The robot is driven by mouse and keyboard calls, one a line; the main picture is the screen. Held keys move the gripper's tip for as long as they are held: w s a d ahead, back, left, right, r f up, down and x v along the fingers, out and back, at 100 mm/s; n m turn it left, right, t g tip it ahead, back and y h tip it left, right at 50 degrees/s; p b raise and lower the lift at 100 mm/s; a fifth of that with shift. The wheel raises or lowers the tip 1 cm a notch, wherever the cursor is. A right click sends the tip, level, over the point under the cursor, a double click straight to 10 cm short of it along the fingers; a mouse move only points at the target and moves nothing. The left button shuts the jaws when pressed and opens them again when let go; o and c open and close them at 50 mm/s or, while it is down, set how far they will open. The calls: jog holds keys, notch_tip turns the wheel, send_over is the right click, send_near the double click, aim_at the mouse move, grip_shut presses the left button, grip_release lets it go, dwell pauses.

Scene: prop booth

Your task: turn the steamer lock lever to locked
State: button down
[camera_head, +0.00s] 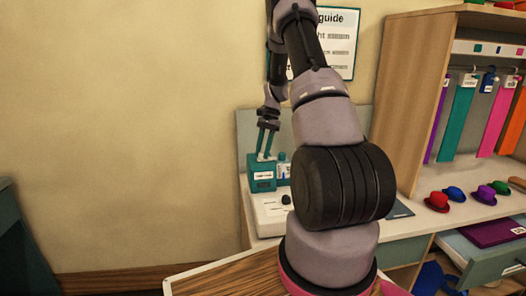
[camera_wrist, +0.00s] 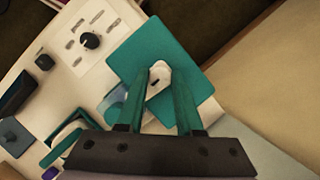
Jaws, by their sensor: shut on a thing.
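The steamer is a pale unit (camera_head: 266,222) on the counter. A teal box (camera_head: 262,182) with a white label stands on it, and its teal top also shows in the wrist view (camera_wrist: 200,84). A small white lever (camera_wrist: 158,75) with a dark mark sits on that top. My gripper (camera_head: 266,157) points down at the box from above. In the wrist view its two teal fingers (camera_wrist: 159,82) stand on either side of the lever and are shut on it. The lever's lower part is partly hidden between the fingers. I see no readable locked mark.
A black knob (camera_wrist: 90,40) sits on the steamer's pale panel. A small bottle (camera_head: 282,163) stands beside the teal box. My arm hides the counter's middle. Several hats, including a red hat (camera_head: 437,201), lie at right below hanging fabric strips. An open drawer (camera_head: 492,262) juts out at lower right.

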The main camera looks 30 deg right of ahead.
dwell(0.3)
jog(key=c, duration=0.6)
grip_release()
jog(key=shift+o, duration=0.2)
jog(key=shift+r, duration=0.1)
jog(key=v, duration=1)
jog(key=shift+r, duration=0.3)
jog(key=shift+w+d, duration=0.1)
